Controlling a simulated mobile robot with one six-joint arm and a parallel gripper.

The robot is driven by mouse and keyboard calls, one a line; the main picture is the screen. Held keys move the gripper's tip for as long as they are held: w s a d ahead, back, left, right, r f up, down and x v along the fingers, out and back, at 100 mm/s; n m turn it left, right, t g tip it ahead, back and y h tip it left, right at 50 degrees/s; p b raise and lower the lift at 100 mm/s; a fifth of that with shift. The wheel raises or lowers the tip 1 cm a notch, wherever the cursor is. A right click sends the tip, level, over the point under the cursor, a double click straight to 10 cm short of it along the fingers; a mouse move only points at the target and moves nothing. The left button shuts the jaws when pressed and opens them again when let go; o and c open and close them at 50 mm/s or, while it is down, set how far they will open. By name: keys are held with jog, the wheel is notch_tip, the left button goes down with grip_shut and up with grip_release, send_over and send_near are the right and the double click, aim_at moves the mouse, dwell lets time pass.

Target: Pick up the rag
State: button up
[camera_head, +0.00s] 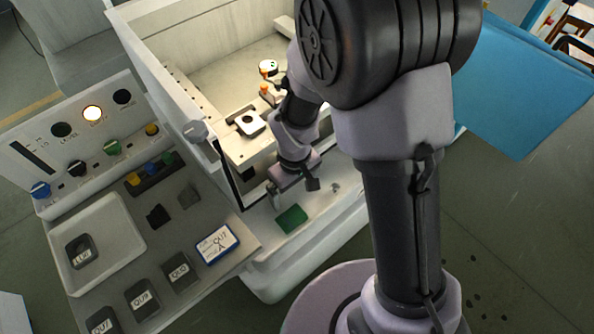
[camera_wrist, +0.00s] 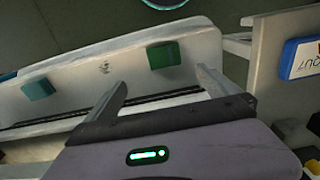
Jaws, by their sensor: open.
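A small flat green piece (camera_head: 291,219) lies on the pale ledge at the front of the machine; it looks like a folded rag, though I cannot be sure. In the wrist view the green piece (camera_wrist: 163,55) lies beyond the fingers, between their lines and nearer the right one. A teal piece (camera_wrist: 38,88) lies further left on the same ledge. My gripper (camera_head: 293,191) is just above and behind the green piece in the head view, apart from it. In the wrist view my gripper (camera_wrist: 157,82) has its fingers spread with nothing between them.
The machine tank wall (camera_head: 170,90) rises behind the ledge. A panel table at left holds a white tray (camera_head: 128,222), several dark labelled blocks, two dark squares and a blue-framed label (camera_head: 217,244). A blue panel (camera_head: 520,90) stands at right.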

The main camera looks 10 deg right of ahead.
jog(key=b, duration=0.4)
send_over(291, 217)
jog(key=f, duration=1.1)
jog(key=shift+d+f, duration=0.1)
jog(key=shift+d, duration=0.25)
jog(key=f+b, duration=0.1)
jog(key=f, duration=0.2)
jog(key=f+b, duration=0.1)
jog(key=f, duration=0.1)
jog(key=shift+a+f+b, duration=0.3)
jog(key=shift+r, duration=0.15)
jog(key=shift+c, duration=0.2)
jog(key=c, duration=1.2)
notch_tip(291, 217, up, 10)
jog(key=p, duration=0.4)
jog(key=shift+c, duration=0.2)
